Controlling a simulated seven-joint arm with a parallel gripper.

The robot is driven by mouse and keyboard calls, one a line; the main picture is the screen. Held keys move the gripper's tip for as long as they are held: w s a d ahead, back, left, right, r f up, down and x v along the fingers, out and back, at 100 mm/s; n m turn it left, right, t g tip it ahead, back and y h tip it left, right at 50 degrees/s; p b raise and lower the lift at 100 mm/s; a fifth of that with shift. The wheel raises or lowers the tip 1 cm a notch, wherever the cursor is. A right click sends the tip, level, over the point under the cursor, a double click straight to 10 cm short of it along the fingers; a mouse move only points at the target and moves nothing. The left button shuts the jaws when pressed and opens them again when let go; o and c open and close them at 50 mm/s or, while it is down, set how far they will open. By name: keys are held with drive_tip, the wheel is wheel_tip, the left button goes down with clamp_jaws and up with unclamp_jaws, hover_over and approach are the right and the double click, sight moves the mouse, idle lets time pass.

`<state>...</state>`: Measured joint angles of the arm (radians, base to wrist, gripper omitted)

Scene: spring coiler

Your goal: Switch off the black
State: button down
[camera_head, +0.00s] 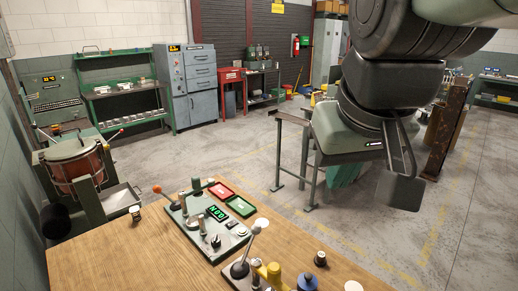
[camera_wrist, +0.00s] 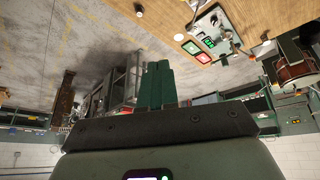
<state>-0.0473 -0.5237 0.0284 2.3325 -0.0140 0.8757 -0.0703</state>
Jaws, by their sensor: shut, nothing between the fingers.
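A pale green control panel (camera_head: 200,225) lies on the wooden table. It carries a black rotary knob (camera_head: 216,240), a lit green display (camera_head: 216,213), grey posts, a red button block (camera_head: 221,191) and a green button block (camera_head: 241,206). The panel also shows in the wrist view (camera_wrist: 222,28), at upper right. My gripper (camera_head: 342,181) hangs beyond the table's far edge, right of the panel and apart from it. Its teal fingers (camera_wrist: 157,68) are shut and empty in the wrist view. Which black part the task names is not clear.
Levers with an orange ball (camera_head: 157,188) and a white ball (camera_head: 262,222) rise from the table (camera_head: 110,262). Yellow (camera_head: 270,273) and blue (camera_head: 307,281) fittings and a black-topped piece (camera_head: 320,257) stand at the front. A red drum machine (camera_head: 78,168) is left.

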drive_tip(key=w+a+f+n, duration=0.15)
drive_tip(key=w+a, duration=0.25)
drive_tip(key=w, duration=0.9)
drive_tip(key=n+g+y, duration=0.3)
drive_tip(key=n, duration=0.3)
hover_over(230, 225)
drive_tip(key=s+d, duration=0.2)
drive_tip(key=d, duration=0.1)
wheel_tip(230, 225, down, 28)
drive_tip(key=shift+d, duration=0.15)
drive_tip(key=x, duration=0.8)
drive_tip(key=s+x, duration=0.1)
drive_tip(key=x, duration=0.4)
drive_tip(key=shift+d+f, duration=0.2)
drive_tip(key=shift+d, duration=0.2)
drive_tip(key=shift+f, duration=0.5)
